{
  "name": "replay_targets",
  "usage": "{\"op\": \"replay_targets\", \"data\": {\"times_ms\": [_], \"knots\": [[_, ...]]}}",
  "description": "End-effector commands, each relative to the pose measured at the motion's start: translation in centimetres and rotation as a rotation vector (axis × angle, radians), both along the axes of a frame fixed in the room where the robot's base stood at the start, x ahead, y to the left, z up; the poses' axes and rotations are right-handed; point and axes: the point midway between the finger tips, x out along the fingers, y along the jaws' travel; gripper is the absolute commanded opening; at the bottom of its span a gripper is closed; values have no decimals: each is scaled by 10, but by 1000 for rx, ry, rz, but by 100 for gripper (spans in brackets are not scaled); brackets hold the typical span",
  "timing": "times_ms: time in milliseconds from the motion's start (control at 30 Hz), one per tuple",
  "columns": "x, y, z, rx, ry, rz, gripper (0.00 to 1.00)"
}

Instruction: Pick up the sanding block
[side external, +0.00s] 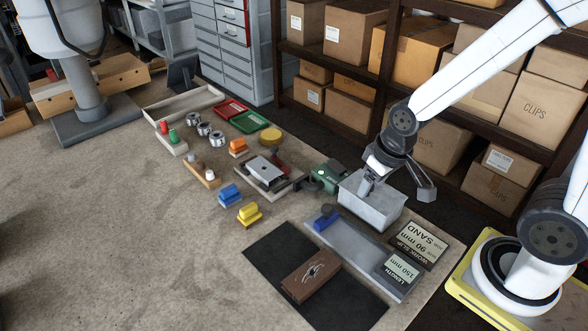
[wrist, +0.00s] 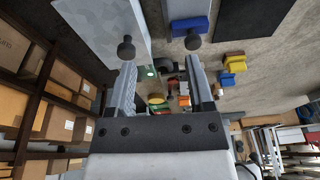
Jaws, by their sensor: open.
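I cannot tell for certain which thing is the sanding block. A brown block (side external: 311,281) with a dark and pale mark on top lies on a black mat (side external: 262,258) at the front. Small shaped blocks stand on the bench: orange (side external: 238,147), blue (side external: 229,195) and yellow (side external: 249,214). The yellow block (wrist: 235,63) also shows in the wrist view.
A grey plate (side external: 352,246) carries a blue stop (side external: 326,217) with a dark knob. Cards (side external: 416,245) reading "90 mm SAND" and "150 mm" lie near it. A green device (side external: 328,177) stands beside the bin. Shelves of cartons (side external: 350,104) stand behind.

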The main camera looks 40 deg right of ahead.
Motion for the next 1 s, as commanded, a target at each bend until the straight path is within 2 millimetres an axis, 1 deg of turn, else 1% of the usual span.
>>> {"op": "replay_targets", "data": {"times_ms": [167,367,600,800,900,1000], "knots": [[24,8,0,54,25,-141,68],[68,27,-3,158,86,-421,68],[124,60,-13,291,190,-794,68],[165,92,-26,387,303,-1095,68],[183,108,-32,424,363,-1230,68],[196,121,-38,451,416,-1340,68]]}}
